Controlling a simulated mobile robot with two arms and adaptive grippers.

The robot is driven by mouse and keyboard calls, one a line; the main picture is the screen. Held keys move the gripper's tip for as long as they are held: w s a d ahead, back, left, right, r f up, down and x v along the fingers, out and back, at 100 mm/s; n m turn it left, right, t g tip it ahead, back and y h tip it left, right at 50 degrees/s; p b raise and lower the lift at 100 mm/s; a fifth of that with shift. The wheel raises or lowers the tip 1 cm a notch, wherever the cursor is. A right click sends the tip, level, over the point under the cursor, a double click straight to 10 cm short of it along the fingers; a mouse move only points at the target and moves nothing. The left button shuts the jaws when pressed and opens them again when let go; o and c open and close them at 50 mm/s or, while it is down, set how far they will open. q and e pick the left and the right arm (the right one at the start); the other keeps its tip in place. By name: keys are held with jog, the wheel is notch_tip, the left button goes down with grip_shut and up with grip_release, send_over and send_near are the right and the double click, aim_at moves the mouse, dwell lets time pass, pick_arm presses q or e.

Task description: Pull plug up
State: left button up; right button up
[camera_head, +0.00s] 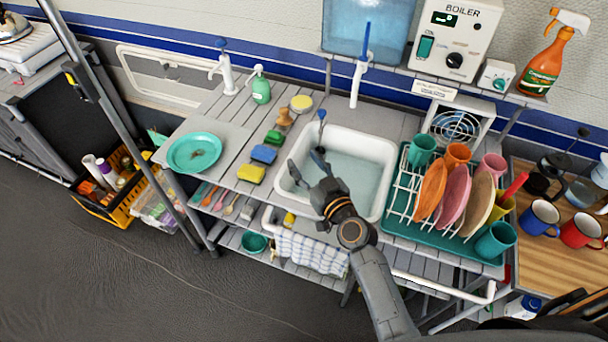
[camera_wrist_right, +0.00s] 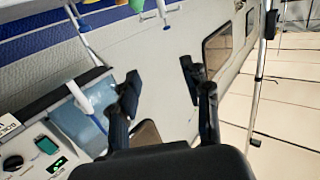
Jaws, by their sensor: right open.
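The white sink (camera_head: 388,152) holds pale water and is set in the grey slatted counter. A thin upright stem with a blue top, likely the plug's handle (camera_head: 321,116), stands at the sink's back left; its lower end is hard to make out. My right gripper (camera_head: 305,162) is open over the sink's left front, just in front of the stem in the picture. I cannot tell whether it touches the stem. In the right wrist view my gripper (camera_wrist_right: 160,84) is open with nothing between the fingers. My left gripper is not in view.
A white tap (camera_head: 358,80) with a blue lever stands behind the sink. A dish rack (camera_head: 396,205) with plates and cups is at the right. Sponges (camera_head: 263,154) and a teal plate (camera_head: 195,152) lie at the left. A checked towel (camera_head: 310,252) hangs in front.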

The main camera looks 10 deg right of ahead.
jog(key=shift+s+a+f+n+g+y, duration=0.1)
jog(key=shift+s+a+n+g+y, duration=0.15)
jog(key=shift+s, duration=0.3)
jog(key=shift+s+a+n+g+y, duration=0.15)
jog(key=shift+s+a+g+y, duration=0.1)
jog(key=shift+s, duration=0.25)
